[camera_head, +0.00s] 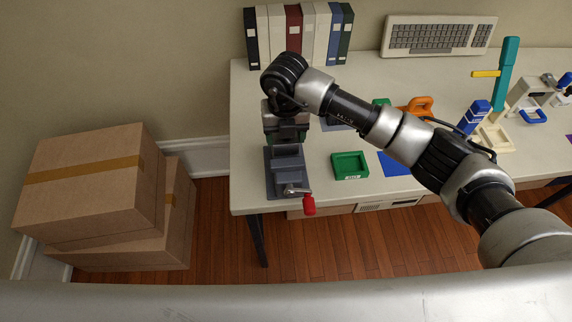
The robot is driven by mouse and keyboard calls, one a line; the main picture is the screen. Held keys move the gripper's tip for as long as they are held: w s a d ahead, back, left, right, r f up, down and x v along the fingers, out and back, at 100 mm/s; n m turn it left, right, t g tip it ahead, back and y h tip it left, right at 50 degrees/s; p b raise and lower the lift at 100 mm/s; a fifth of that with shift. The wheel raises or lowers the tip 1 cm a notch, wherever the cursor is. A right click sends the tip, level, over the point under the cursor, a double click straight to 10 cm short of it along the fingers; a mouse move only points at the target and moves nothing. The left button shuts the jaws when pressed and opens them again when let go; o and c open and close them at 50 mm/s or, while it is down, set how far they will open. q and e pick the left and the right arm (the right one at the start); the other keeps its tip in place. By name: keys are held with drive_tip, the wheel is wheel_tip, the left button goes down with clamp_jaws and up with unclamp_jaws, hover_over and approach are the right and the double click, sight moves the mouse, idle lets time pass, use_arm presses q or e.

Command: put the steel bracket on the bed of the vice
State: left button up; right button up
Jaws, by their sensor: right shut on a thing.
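The grey vice (284,182) stands at the left front of the table, with its red-handled crank (309,205) at the front edge. My right arm reaches in from the right, and my right gripper (286,142) points down over the rear part of the vice. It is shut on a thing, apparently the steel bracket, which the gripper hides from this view. I cannot tell whether the bracket touches the bed. No other steel bracket shows clearly on the table. My left gripper is not in view.
A green tray (350,166) and a blue mat (394,164) lie right of the vice. An orange-handled thing (420,106), a blue bottle-like thing (474,116) and a teal upright (506,70) stand farther right. Binders (293,32) and a keyboard (440,36) line the back. Boxes (90,180) stand left.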

drive_tip(key=shift+f+b, duration=0.45)
drive_tip(key=shift+f, duration=0.2)
drive_tip(key=o, duration=1.2)
drive_tip(key=shift+r, duration=0.1)
